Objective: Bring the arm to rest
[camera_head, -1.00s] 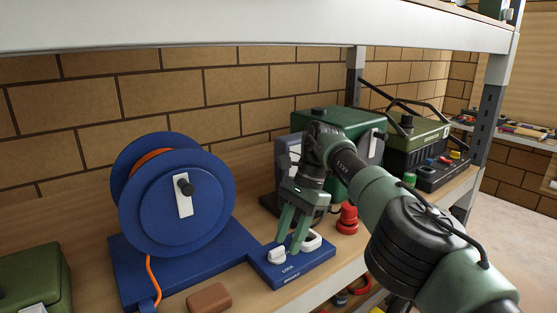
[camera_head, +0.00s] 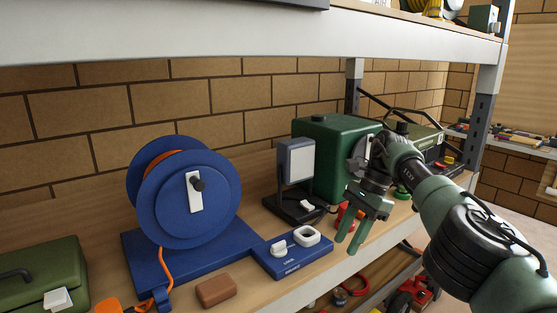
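My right gripper (camera_head: 348,236) hangs over the front edge of the shelf board, with its green fingers pointing down. The fingers are a little apart with nothing between them. My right arm comes in from the lower right. The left gripper is not in view. A blue reel (camera_head: 172,210) with orange cable stands on a blue base at left. The base's blue lock plate (camera_head: 288,262) carries a white knob and a white ring; the gripper is to the right of it and apart.
A brown block (camera_head: 216,291) lies in front of the reel. A green case (camera_head: 40,276) sits at the lower left. A green box (camera_head: 334,150) and a grey panel on a stand (camera_head: 297,162) are behind the gripper. The upper shelf beam (camera_head: 250,38) crosses above.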

